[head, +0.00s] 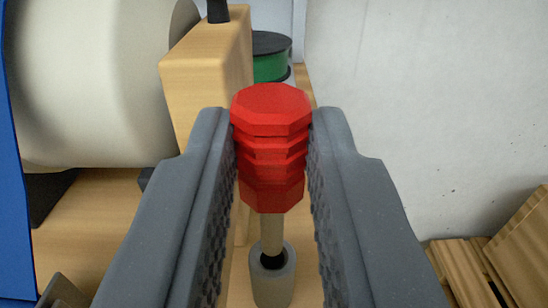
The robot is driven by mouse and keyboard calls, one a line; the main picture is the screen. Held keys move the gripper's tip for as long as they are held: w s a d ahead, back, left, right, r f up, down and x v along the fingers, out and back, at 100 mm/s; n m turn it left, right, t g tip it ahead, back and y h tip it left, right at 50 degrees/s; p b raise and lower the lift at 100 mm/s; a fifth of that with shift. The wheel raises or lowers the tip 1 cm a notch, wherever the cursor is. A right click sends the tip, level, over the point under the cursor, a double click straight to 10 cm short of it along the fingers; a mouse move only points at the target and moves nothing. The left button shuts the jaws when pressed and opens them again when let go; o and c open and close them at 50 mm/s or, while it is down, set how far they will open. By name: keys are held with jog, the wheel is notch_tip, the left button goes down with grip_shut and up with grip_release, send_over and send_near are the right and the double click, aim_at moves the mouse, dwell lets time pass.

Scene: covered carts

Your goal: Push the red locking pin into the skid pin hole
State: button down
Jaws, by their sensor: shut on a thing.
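The red locking pin (270,150) has a ridged red head and a pale shaft with a dark lower end. It stands roughly upright in the middle of the head view. My gripper (271,145) is shut on the red head, with one grey finger on each side. Below it is a short grey upright cylinder (273,285) with an open top, which looks like the skid pin hole. The dark lower end of the pin is at the mouth of this cylinder. I cannot tell how deep it sits.
A large cream roll (95,85) stands at the left behind a blue upright panel (12,180). A wooden block (208,75) stands just behind the pin. A green and black round item (270,58) is farther back. Wooden slats (500,262) lie at the lower right by a pale wall (440,110).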

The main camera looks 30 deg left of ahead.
jog(key=shift+f+b, duration=0.4)
jog(key=shift+f, duration=0.65)
jog(key=shift+r+p, duration=0.8)
jog(key=shift+r, duration=0.15)
jog(key=shift+p, duration=0.65)
dwell(1.4)
jog(key=shift+f+b, duration=0.35)
jog(key=shift+f, duration=0.55)
dwell(0.3)
jog(key=c, duration=1.2)
grip_release()
jog(key=shift+f, duration=0.1)
jog(key=shift+s, duration=0.15)
